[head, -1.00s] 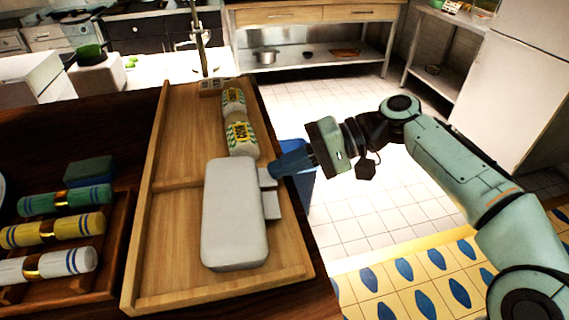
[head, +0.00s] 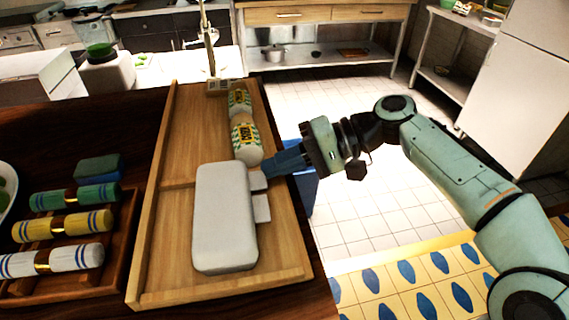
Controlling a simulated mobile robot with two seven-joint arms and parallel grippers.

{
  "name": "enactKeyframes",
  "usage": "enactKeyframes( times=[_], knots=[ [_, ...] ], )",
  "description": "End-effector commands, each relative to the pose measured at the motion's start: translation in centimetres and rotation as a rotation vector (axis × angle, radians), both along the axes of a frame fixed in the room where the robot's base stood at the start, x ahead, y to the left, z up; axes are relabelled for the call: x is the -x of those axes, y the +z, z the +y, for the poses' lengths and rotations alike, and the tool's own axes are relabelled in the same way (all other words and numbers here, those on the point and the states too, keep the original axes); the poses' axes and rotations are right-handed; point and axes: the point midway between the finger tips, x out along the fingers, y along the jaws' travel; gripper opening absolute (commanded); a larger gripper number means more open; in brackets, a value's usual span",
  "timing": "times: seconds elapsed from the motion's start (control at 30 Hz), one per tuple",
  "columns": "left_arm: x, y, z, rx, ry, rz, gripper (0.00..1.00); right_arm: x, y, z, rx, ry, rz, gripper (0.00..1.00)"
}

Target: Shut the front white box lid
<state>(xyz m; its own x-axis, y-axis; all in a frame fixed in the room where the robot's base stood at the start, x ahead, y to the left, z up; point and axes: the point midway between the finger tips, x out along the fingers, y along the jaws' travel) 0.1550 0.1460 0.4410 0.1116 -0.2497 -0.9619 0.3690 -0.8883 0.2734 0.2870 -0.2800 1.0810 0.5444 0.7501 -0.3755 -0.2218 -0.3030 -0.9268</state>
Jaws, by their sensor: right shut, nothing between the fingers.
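The white box (head: 225,220) lies in the wooden tray, its long side running front to back. It shows as a smooth, rounded white slab with two pale tabs (head: 261,208) on its right side. I cannot tell whether its lid is fully down. My right gripper (head: 262,174) comes in from the right over the tray's edge. Its blue fingers are shut and empty, with the tips at the box's right side near the far tab. Whether they touch it is unclear. My left gripper is out of view.
Two patterned white rolls (head: 246,142) lie behind the box in the wooden tray (head: 285,262). A dark rack at left holds green, yellow and white rolls (head: 62,226). A green-grey block (head: 99,167) sits behind them. The tray's front strip is clear.

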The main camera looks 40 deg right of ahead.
Motion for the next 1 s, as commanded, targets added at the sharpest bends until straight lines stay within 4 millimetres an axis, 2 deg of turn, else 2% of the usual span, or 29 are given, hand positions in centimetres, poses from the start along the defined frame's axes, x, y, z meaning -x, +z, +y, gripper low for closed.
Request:
enactKeyframes(
  times=[0.03,0.17,0.2,0.4,0.6,1.0],
  knots=[
    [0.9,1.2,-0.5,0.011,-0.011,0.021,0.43,0.0,1.2,0.2,0.0,0.002,-0.002,0.0],
    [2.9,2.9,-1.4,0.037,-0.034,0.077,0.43,-0.4,2.8,0.7,-0.001,0.002,-0.004,0.0],
    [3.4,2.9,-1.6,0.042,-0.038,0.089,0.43,0.2,3.0,-0.2,0.0,-0.003,-0.004,0.0],
    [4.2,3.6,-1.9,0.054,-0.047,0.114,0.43,2.9,4.0,-4.0,0.0,-0.003,-0.004,0.0],
    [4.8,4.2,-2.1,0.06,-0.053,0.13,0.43,4.6,4.7,-6.4,-0.001,-0.001,-0.004,0.0],
    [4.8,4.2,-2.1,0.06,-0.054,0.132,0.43,5.3,4.9,-7.2,-0.001,0.001,-0.004,0.0]
  ],
)
